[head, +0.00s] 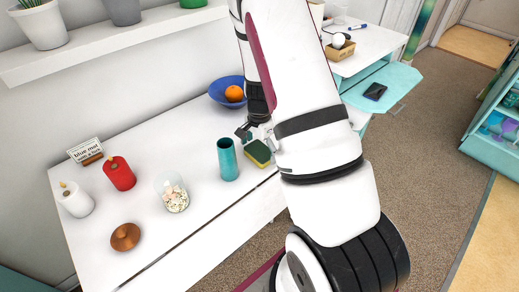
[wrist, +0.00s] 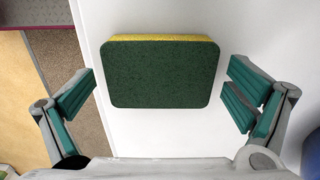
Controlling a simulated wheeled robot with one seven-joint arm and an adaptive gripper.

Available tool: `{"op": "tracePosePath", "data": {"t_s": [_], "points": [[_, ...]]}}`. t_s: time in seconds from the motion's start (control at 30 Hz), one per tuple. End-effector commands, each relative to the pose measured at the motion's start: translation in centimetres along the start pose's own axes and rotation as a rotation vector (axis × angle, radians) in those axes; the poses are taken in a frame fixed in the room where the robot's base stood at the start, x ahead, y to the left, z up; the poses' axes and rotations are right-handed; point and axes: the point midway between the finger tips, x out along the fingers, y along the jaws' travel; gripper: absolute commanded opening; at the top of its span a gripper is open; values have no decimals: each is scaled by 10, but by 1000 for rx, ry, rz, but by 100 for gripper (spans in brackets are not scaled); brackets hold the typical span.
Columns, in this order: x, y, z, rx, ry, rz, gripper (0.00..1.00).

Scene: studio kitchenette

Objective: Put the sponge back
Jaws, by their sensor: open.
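The sponge (wrist: 160,78) has a dark green scouring side facing the camera and a yellow strip along its far edge. In the head view the sponge (head: 257,153) lies on the white counter, right of the teal cup. My gripper (wrist: 160,98) is open, with one finger on each side of the sponge and a gap to both. In the head view my gripper (head: 252,133) is just behind the sponge, partly hidden by my arm. A sign (head: 86,152) at the counter's back left reads "blue mat", with smaller text I cannot read fully.
On the counter stand a teal cup (head: 227,160), a glass jar (head: 173,193), a red canister (head: 120,174), a white canister (head: 75,200), a copper lid (head: 125,237) and a blue bowl (head: 222,92) with an orange (head: 234,93). A phone (head: 375,91) lies on a turquoise surface (head: 400,82).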

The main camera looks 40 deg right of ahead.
Motion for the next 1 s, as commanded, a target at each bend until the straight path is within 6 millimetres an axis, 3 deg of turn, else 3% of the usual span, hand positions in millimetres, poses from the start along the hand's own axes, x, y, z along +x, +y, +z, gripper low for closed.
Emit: {"op": "tracePosePath", "data": {"t_s": [0.17,0.6,0.87,1.0], "points": [[-10,-1,0,-1,1,-2,98],[-94,-1,0,-1,2,-4,98],[-121,0,0,-2,0,-2,98],[-140,1,13,-56,-13,-21,98]]}}
